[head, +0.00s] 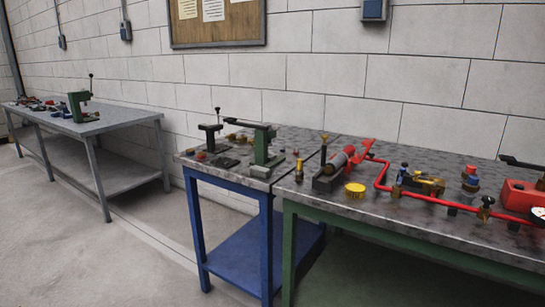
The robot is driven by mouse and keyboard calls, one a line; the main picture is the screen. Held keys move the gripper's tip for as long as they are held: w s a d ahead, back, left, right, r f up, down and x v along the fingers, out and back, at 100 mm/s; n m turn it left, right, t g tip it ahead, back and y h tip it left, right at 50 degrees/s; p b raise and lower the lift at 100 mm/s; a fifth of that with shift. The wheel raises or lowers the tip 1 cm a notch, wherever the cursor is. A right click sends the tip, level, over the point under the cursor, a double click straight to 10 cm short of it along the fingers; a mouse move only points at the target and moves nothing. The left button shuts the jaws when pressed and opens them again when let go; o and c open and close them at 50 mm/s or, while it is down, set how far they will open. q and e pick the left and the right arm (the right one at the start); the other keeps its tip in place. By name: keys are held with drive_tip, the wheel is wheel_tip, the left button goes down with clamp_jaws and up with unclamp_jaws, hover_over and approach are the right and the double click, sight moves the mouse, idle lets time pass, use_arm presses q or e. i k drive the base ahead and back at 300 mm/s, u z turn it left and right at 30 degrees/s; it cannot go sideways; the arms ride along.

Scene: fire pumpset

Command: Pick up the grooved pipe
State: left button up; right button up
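A long red pipe (428,198) runs along the green-legged workbench (300,201) at the right, with a bend near the back. It joins fittings and a red housing (519,194) at the right edge. A short grey cylinder (339,163) with a red part beside it lies in a dark holder at the bench's left end. I cannot tell which of these is the grooved pipe; no grooves can be made out at this distance. Neither of my grippers is in view.
A blue-legged bench (233,179) with a green tool stand (264,145) adjoins the green-legged one. A grey table (134,118) with a green press (77,105) stands far left. A yellow cap (355,189) lies near the front edge. The floor at left is clear.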

sight(342, 158)
drive_tip(key=u, duration=0.5)
drive_tip(key=i, duration=1.8)
drive_tip(key=z, duration=0.95)
